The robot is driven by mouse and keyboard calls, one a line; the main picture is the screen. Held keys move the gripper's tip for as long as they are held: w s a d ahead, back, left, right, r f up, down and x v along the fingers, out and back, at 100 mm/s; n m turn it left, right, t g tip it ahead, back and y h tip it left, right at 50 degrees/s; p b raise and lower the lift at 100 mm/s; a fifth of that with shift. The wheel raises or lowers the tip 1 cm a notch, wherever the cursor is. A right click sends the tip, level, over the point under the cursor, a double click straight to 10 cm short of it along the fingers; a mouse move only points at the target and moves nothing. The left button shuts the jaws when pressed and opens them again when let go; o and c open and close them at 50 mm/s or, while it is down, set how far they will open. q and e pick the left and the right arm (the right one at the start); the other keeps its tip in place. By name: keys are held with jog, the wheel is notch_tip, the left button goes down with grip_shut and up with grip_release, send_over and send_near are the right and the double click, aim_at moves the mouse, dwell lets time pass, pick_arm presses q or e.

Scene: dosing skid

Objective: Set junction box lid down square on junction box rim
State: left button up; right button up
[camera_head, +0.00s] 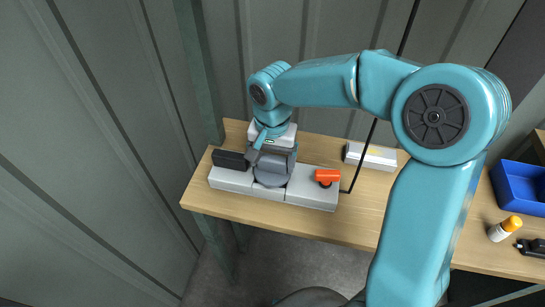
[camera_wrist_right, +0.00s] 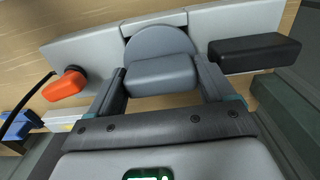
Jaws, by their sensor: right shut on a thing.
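My right gripper (camera_head: 272,158) is shut on a grey block that stands up from a rounded grey plate (camera_head: 271,175); together they look like the junction box lid. In the right wrist view the block (camera_wrist_right: 160,76) sits between the two fingers, and the plate (camera_wrist_right: 160,40) shows behind it. The lid is over the middle of the pale grey skid. The junction box and its rim are mostly hidden under it; a pale piece (camera_head: 268,192) shows below its edge. I cannot tell whether lid and rim touch. My left gripper is not in view.
A black box (camera_head: 230,160) lies left of the lid, and an orange knob (camera_head: 327,175) sits to the right. A white case (camera_head: 371,157), a blue bin (camera_head: 519,190) and an orange-capped bottle (camera_head: 505,228) stand farther right. A thin black pole (camera_head: 378,110) rises beside the skid.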

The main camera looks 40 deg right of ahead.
aim_at(273, 159)
jog(key=shift+f+b, duration=0.3)
jog(key=shift+f, duration=0.1)
jog(key=o, duration=1)
jog(key=shift+c, duration=0.2)
jog(key=shift+r, duration=0.1)
notch_tip(273, 159, up, 16)
jog(key=shift+r+p, duration=0.15)
jog(key=shift+p, duration=0.3)
jog(key=shift+s, duration=0.1)
